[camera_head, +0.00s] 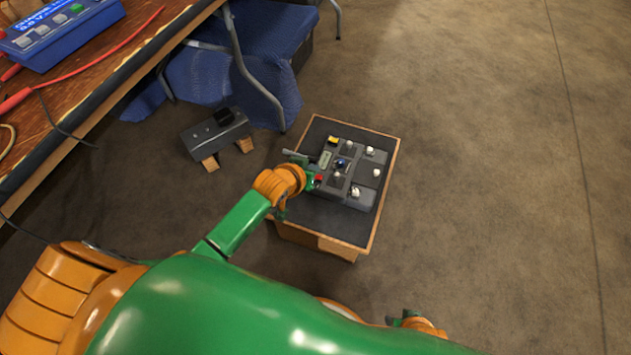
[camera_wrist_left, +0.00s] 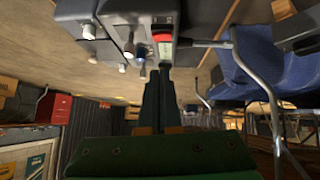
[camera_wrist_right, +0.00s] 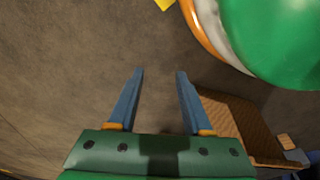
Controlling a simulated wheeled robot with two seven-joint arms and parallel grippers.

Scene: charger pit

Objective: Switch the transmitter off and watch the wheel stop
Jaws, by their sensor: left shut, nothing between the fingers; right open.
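The transmitter (camera_head: 352,168) is a dark grey box with white knobs, a small display, a yellow part and a red switch (camera_head: 318,178). It lies on a dark-topped wooden box. My left gripper (camera_head: 309,184) is at its left edge, beside the red switch. In the left wrist view the shut, empty fingers (camera_wrist_left: 158,75) point at the red switch (camera_wrist_left: 162,38); I cannot tell whether they touch it. My right gripper (camera_wrist_right: 160,75) is open and empty above bare floor. I cannot make out a wheel in any view.
A small grey box on wooden blocks (camera_head: 216,138) stands on the floor left of the wooden box (camera_head: 345,242). A workbench (camera_head: 95,75) with a blue charger (camera_head: 60,32) and cables is at upper left. Blue folding chairs (camera_head: 262,60) stand behind. The floor at right is clear.

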